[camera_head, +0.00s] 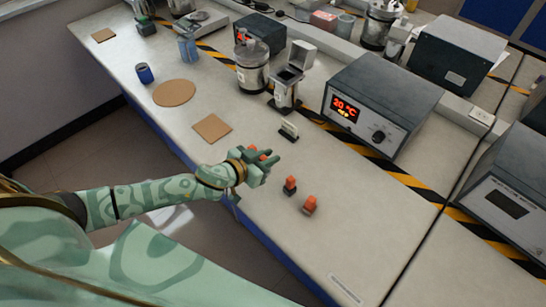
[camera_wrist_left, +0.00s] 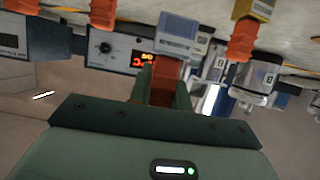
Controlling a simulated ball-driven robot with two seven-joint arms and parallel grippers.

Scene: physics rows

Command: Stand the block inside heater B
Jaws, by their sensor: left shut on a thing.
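My left gripper (camera_head: 264,166) is shut on an orange and grey block over the bench's near edge. In the left wrist view, that block (camera_wrist_left: 164,90) has its orange part between the green fingers (camera_wrist_left: 164,92) and its grey part beyond them. The fingers mostly hide it in the head view. Two metal vessels stand beyond the hand: one with an open lid (camera_head: 285,92) and a rounder one (camera_head: 252,70). Both carry small labels. My right gripper is not in view.
Two more orange-topped blocks (camera_head: 290,186) (camera_head: 309,205) stand right of the hand. A small green-and-white item (camera_head: 289,131) lies before the open vessel. A controller (camera_head: 375,105) reads about 20 °C. A square board (camera_head: 212,128) and a round cork mat (camera_head: 174,93) lie left.

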